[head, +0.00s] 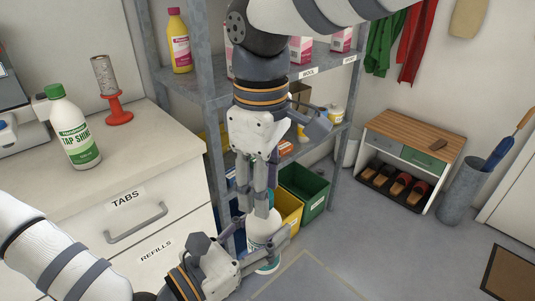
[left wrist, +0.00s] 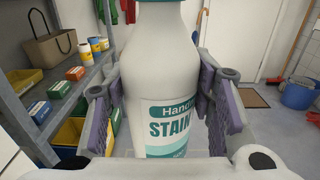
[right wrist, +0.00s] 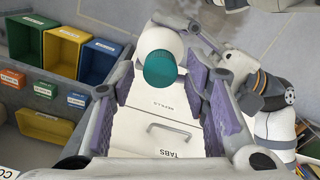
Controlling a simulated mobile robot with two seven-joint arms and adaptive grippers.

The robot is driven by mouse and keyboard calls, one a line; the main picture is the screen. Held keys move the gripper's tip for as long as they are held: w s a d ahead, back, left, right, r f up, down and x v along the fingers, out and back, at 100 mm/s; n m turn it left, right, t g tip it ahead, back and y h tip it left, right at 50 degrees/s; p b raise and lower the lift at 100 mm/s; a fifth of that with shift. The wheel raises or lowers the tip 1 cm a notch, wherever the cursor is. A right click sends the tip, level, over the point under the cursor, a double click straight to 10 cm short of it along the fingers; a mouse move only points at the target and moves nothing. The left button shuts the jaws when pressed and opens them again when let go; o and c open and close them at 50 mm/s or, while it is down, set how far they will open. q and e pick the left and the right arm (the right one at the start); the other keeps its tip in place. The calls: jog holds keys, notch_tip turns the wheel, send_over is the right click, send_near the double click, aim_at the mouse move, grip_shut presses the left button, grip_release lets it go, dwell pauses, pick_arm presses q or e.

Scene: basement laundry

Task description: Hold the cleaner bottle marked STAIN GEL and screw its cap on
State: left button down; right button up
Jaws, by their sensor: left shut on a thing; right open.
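The STAIN GEL bottle (head: 264,228) is white with a teal label and stands upright in front of the shelf. In the left wrist view, the bottle (left wrist: 165,60) is between the fingers of my left gripper (left wrist: 160,85), which is shut on it. My left gripper (head: 262,245) is below my right gripper (head: 261,188) in the head view. My right gripper points down above the bottle and is open. In the right wrist view, the teal cap (right wrist: 162,68) is at the bottle's top, between the open fingers; whether they touch it I cannot tell.
A TAP SHINE bottle (head: 73,130) and a red stand (head: 117,112) are on the white drawer counter (head: 150,130) at left. The metal shelf (head: 205,85) is close behind my grippers, with yellow (head: 290,209) and green (head: 303,190) bins low down. Open floor lies to the right.

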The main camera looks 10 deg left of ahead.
jog(key=shift+f, duration=0.25)
grip_shut()
jog(key=shift+o, duration=0.8)
grip_release()
